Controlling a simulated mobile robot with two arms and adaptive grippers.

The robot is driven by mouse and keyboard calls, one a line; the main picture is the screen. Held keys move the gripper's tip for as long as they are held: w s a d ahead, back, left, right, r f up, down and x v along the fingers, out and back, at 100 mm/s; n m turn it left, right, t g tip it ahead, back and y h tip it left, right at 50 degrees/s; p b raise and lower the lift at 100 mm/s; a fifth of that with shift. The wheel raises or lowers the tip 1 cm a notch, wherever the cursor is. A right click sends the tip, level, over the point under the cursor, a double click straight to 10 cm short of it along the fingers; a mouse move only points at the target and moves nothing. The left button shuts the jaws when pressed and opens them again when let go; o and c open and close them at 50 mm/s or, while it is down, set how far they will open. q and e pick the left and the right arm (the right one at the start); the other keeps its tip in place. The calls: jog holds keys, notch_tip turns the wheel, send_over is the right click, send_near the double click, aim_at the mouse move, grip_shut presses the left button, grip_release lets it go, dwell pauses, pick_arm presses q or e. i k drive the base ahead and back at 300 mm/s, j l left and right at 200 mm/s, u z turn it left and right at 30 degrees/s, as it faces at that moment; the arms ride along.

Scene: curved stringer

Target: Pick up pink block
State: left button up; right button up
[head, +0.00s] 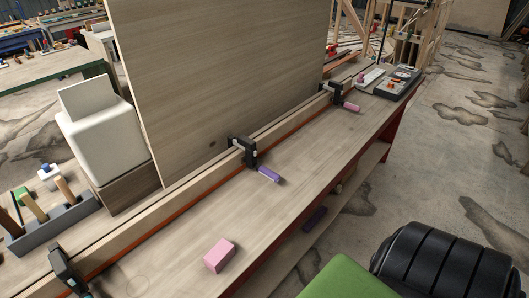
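The pink block (219,255) lies on the wooden workbench (190,223) near its front edge, in the lower middle of the head view. Nothing touches it from above. Neither of my grippers shows in the head view.
A long wooden rail with an orange-red strip (206,192) runs behind the block. Black clamps (243,152) sit along it. A purple piece (269,174) and a smaller pink piece (351,107) lie farther along. A black ribbed object (445,262) and a green surface (340,280) stand at lower right.

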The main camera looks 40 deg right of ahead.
aim_at(220, 253)
jog(key=z, duration=0.8)
